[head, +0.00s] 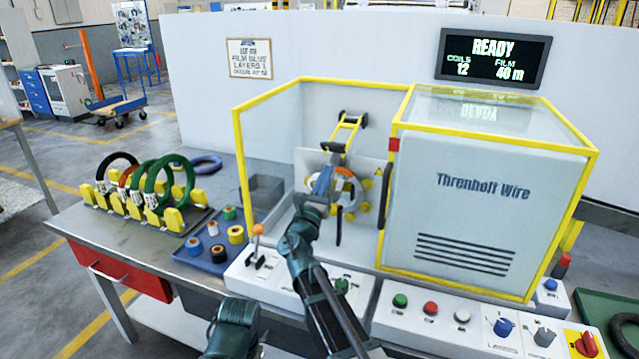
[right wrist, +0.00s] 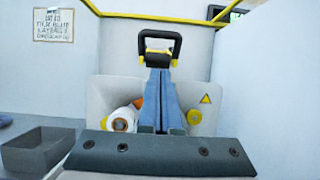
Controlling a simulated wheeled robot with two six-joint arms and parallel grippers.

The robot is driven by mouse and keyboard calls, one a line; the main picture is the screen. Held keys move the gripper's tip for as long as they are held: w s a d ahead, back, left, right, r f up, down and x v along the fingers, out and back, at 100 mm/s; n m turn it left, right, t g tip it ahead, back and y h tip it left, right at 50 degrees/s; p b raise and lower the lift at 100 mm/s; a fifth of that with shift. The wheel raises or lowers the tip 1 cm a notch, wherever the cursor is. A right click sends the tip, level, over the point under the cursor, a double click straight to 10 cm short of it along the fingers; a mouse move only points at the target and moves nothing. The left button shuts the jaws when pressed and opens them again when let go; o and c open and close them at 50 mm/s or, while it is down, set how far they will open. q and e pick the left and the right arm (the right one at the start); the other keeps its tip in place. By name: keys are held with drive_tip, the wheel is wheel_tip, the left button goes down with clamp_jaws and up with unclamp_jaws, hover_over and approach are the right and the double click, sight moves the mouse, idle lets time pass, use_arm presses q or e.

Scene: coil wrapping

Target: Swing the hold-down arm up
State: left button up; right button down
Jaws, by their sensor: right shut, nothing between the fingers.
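The hold-down arm (head: 346,138) is a yellow frame with a black handle, inside the yellow-edged wrapping bay. It slants upward in the head view, its handle end higher than the rollers. In the right wrist view, the black handle (right wrist: 160,42) stands at the tips of my right gripper's blue fingers. My right gripper (head: 324,182) reaches into the bay from the front, below the handle, and is shut and empty. I cannot tell whether the fingertips (right wrist: 158,68) touch the handle. They partly hide the rollers and the wrapping ring (head: 347,178). My left gripper is not visible.
The white machine housing (head: 480,205) closes off the bay's right side. Yellow frame bars edge the bay. A lever with an orange knob (head: 258,229) stands at the front left. Coils on a rack (head: 150,187) and a blue tray of spools (head: 215,245) are left.

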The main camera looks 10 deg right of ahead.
drive_tip(key=shift+w+d+r+p, duration=0.15)
drive_tip(key=shift+w+r+p, duration=0.1)
drive_tip(key=shift+r+p, duration=0.35)
drive_tip(key=shift+w+d+r+p, duration=0.25)
drive_tip(key=shift+r+p, duration=0.25)
drive_tip(key=shift+r, duration=0.25)
drive_tip(key=shift+w+d+r+p, duration=0.1)
drive_tip(key=shift+w+r+p, duration=0.15)
drive_tip(key=shift+r+p, duration=0.35)
drive_tip(key=shift+r, duration=0.1)
wheel_tip(320, 180, up, 12)
drive_tip(key=g+y+p, duration=0.3)
drive_tip(key=g+p, duration=0.1)
drive_tip(key=p, duration=1.7)
drive_tip(key=w+d+r+p, duration=0.6)
drive_tip(key=w+r+p, duration=0.3)
drive_tip(key=r+p, duration=0.3)
drive_tip(key=shift+r, duration=0.15)
drive_tip(key=shift+w+d, duration=0.1)
